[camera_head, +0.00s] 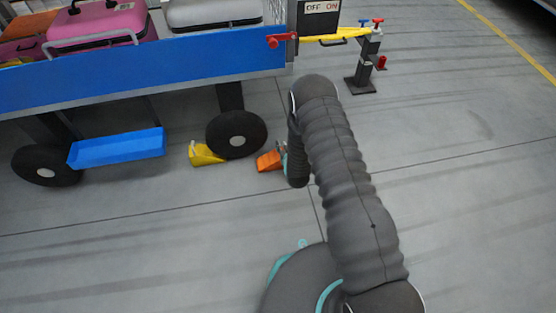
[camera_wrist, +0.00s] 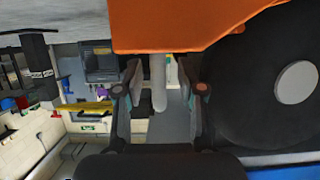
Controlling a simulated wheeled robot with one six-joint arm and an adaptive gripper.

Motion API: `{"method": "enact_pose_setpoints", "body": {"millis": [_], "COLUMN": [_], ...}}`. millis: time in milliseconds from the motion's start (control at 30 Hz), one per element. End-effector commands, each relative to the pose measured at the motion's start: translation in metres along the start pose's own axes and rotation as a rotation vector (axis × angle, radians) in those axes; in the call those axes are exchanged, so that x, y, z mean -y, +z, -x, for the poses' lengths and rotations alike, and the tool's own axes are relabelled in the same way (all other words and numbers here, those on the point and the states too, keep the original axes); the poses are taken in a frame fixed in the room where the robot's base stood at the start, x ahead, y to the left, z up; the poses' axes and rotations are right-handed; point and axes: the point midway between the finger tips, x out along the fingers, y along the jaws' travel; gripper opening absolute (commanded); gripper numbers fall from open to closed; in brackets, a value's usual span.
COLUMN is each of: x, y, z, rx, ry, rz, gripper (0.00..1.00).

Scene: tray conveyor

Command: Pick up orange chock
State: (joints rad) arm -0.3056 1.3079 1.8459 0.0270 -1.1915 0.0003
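The orange chock (camera_head: 269,161) lies on the floor against the right side of the trailer's front wheel (camera_head: 236,135). In the wrist view the chock (camera_wrist: 185,25) fills the top of the picture, close to my gripper (camera_wrist: 165,88). My gripper is open, with its two fingers apart. A grey rounded bar (camera_wrist: 158,85) at the chock stands between the fingers, with a gap on both sides. In the head view my forearm hides most of the gripper, which is just right of the chock. The wheel shows at the right of the wrist view (camera_wrist: 290,85).
A yellow chock (camera_head: 205,155) lies on the wheel's left side. A blue tray (camera_head: 117,148) hangs under the blue trailer (camera_head: 150,65), which carries suitcases. A post with red and blue knobs (camera_head: 365,60) stands at the back. The floor at the right is clear.

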Motion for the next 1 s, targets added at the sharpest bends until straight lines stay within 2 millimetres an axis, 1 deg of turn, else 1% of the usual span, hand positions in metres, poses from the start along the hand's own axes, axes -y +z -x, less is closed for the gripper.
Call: {"method": "enact_pose_setpoints", "body": {"millis": [100, 333, 367, 400, 467, 500, 533, 1000], "x": [0.0000, 0.0000, 0.0001, 0.0001, 0.0001, 0.0001, 0.0001, 0.0000], "y": [0.0008, 0.0005, 0.0005, 0.0004, 0.0004, 0.0004, 0.0004, -0.0029], "z": [-0.0087, -0.0098, -0.0098, -0.0098, -0.0097, -0.0097, -0.0097, -0.0094], "rx": [0.001, 0.001, 0.001, 0.001, 0.001, 0.001, 0.001, -0.002], "ry": [0.000, 0.000, 0.000, 0.000, 0.000, 0.000, 0.000, 0.000], "rz": [0.000, 0.000, 0.000, 0.000, 0.000, 0.000, 0.000, 0.000], "gripper": [0.39, 0.39, 0.37, 0.27, 0.12, 0.02, 0.00, 0.00]}}
